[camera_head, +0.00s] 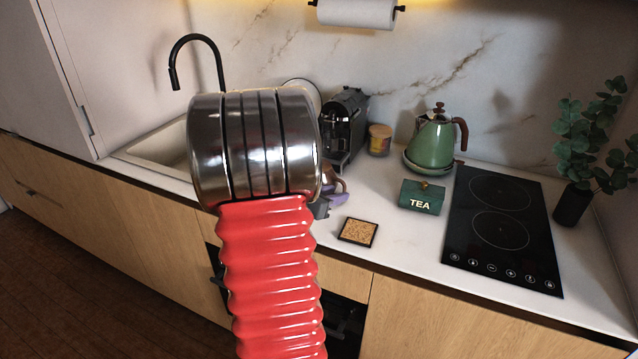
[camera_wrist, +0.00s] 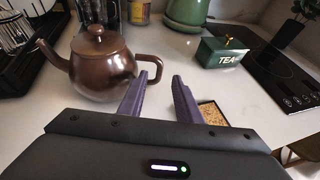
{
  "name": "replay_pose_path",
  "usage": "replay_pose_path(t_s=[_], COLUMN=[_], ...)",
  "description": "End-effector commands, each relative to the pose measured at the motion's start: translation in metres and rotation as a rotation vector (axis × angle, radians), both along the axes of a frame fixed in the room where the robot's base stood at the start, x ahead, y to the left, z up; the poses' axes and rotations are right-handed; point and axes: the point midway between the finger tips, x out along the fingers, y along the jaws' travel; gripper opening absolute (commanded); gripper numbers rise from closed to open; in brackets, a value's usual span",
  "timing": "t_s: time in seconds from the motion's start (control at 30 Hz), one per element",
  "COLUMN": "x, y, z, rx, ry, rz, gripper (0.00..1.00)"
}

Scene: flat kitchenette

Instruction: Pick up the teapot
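A glossy brown teapot (camera_wrist: 100,65) with a lid and a spout to the left stands upright on the counter in the wrist view. Its loop handle (camera_wrist: 158,62) points right, toward my gripper (camera_wrist: 159,76). The two purple fingers are apart, with nothing clearly held. The handle's outer edge appears just beyond the fingertips, in line with the gap; I cannot tell whether it is between them. In the head view my arm hides most of the teapot; only part of the brown handle (camera_head: 341,184) shows, beside a purple finger (camera_head: 339,198).
A green kettle (camera_head: 434,142), a green TEA box (camera_head: 422,197), a cork coaster (camera_head: 358,232) and a black hob (camera_head: 503,228) lie to the right. A black coffee machine (camera_head: 345,125) and a jar (camera_head: 380,139) stand behind. The sink (camera_head: 160,150) is left.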

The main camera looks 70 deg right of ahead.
Motion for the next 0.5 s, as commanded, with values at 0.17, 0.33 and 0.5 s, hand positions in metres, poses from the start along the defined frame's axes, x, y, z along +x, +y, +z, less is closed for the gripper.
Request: replay_pose_path(t_s=[0.17,0.33,0.5], x=[-0.0018,-0.0017,-0.0045], y=[-0.0041,-0.0039,-0.0097], z=[-0.0017,-0.0015,-0.0041], rx=[-0.001,0.000,0.000], ry=[0.000,0.000,0.001], rz=[0.000,0.000,-0.002], gripper=[0.31,0.31,0.31])
